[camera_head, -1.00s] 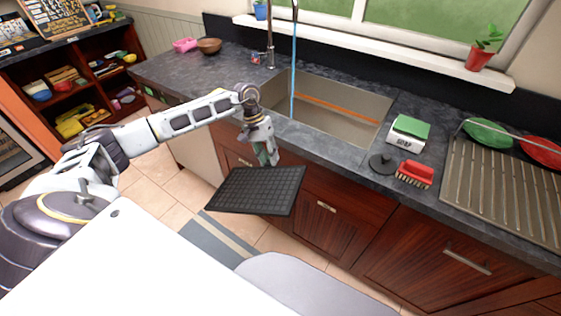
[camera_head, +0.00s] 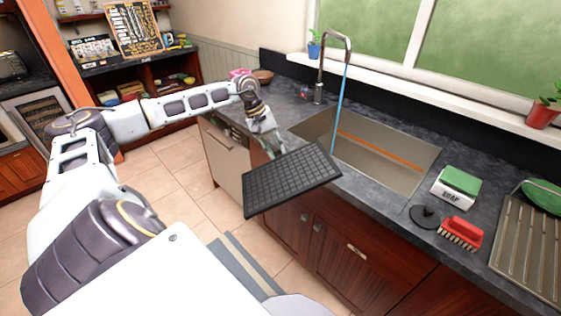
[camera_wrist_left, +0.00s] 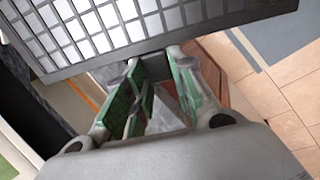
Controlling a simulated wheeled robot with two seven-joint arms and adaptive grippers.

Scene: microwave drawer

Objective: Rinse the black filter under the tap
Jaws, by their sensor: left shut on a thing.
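The black filter (camera_head: 290,178) is a flat square grid panel, held tilted in front of the counter's front edge, left of and below the sink opening. My left gripper (camera_head: 272,146) is shut on its far edge. In the left wrist view the filter (camera_wrist_left: 130,28) spans the top, with the green-padded fingers (camera_wrist_left: 155,75) at its edge. The tap (camera_head: 334,45) stands behind the sink (camera_head: 385,165), and a blue stream of water (camera_head: 340,105) falls from it into the basin. The filter is apart from the stream. My right gripper is not in view.
An orange strip (camera_head: 380,151) lies across the sink. A soap box with a green sponge (camera_head: 457,187), a black stopper (camera_head: 424,216) and a red brush (camera_head: 461,233) sit right of the sink. A metal drainboard (camera_head: 530,255) is further right. Dark wood cabinets (camera_head: 350,250) stand below.

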